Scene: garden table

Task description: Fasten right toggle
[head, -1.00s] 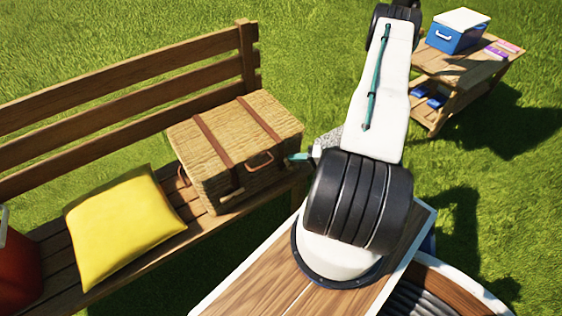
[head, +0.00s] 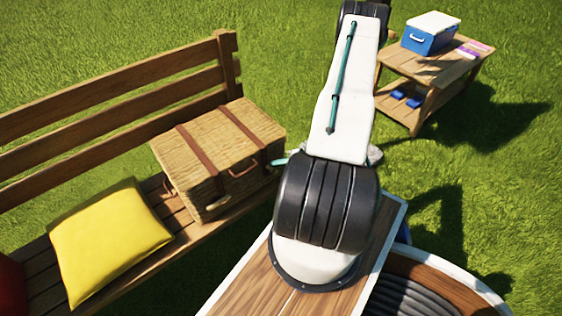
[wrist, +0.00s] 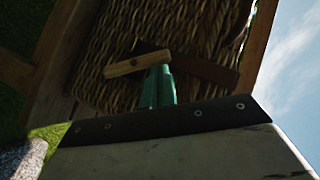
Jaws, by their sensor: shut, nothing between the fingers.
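The wicker basket (head: 205,150) sits closed on the bench, with two brown leather straps over its lid. A wooden toggle (head: 217,203) shows low on its front at the left strap. In the wrist view, a wooden toggle (wrist: 120,68) lies slanted across the wicker beside a dark leather strap (wrist: 200,68). My gripper (wrist: 158,78) is shut and empty, its teal fingertips at this toggle's right end; I cannot tell whether they touch it. In the head view my gripper (head: 282,162) is at the basket's right front, partly hidden by my arm. The right toggle is hidden there.
The wooden bench (head: 110,100) has a yellow cushion (head: 108,240) left of the basket. A side table (head: 425,65) with a blue cooler (head: 432,33) stands at the back right. Open grass lies between bench and table.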

